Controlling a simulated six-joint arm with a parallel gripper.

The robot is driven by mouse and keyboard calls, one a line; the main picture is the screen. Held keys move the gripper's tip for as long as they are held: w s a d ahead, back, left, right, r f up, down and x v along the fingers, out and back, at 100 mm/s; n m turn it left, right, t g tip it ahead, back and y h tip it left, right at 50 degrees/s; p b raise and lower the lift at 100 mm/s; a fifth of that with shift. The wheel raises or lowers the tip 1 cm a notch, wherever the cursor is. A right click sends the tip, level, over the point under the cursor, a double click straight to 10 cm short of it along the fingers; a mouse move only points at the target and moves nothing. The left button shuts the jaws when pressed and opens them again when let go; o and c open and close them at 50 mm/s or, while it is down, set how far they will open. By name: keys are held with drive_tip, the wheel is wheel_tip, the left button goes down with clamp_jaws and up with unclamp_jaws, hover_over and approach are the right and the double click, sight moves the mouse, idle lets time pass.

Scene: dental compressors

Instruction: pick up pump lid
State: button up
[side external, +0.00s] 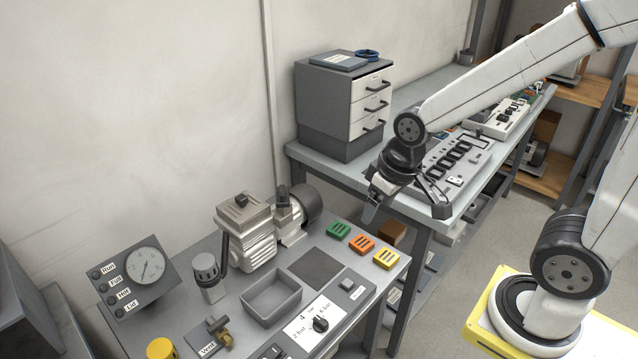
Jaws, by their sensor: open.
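The ribbed metal pump (252,243) stands on the grey workbench at the back. What looks like the pump lid (230,212), a flat metal cover with a dark knob on top, sits on the pump. My gripper (406,212) is open and empty, its two fingers spread and pointing down. It is to the right of the pump and higher, apart from the lid, over the area between the front bench and the rear bench.
A dark motor (299,206) adjoins the pump. A gauge panel (138,280), grey open tray (271,299), dark square pad (315,267) and green, orange and yellow blocks (361,244) share the bench. A drawer cabinet (345,105) stands on the rear bench.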

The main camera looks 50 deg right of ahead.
drive_tip(key=w+a+t, duration=0.2)
drive_tip(key=w+t, duration=0.1)
drive_tip(key=w, duration=0.6)
drive_tip(key=w+a+t, duration=0.2)
drive_tip(key=w+t, duration=0.2)
drive_tip(key=w, duration=0.5)
drive_tip(key=t, duration=0.6)
hover_over(243, 198)
drive_tip(key=s, duration=0.5)
wheel_tip(243, 198, down, 12)
drive_tip(key=shift+s+f, duration=0.1)
drive_tip(key=shift+f, duration=0.05)
drive_tip(key=shift+w+f, duration=0.15)
drive_tip(key=shift+w, duration=1.15)
drive_tip(key=shift+w+f, duration=0.15)
drive_tip(key=shift+w, duration=1.15)
drive_tip(key=shift+w+f, duration=0.1)
drive_tip(key=shift+w, duration=1.2)
clamp_jaws()
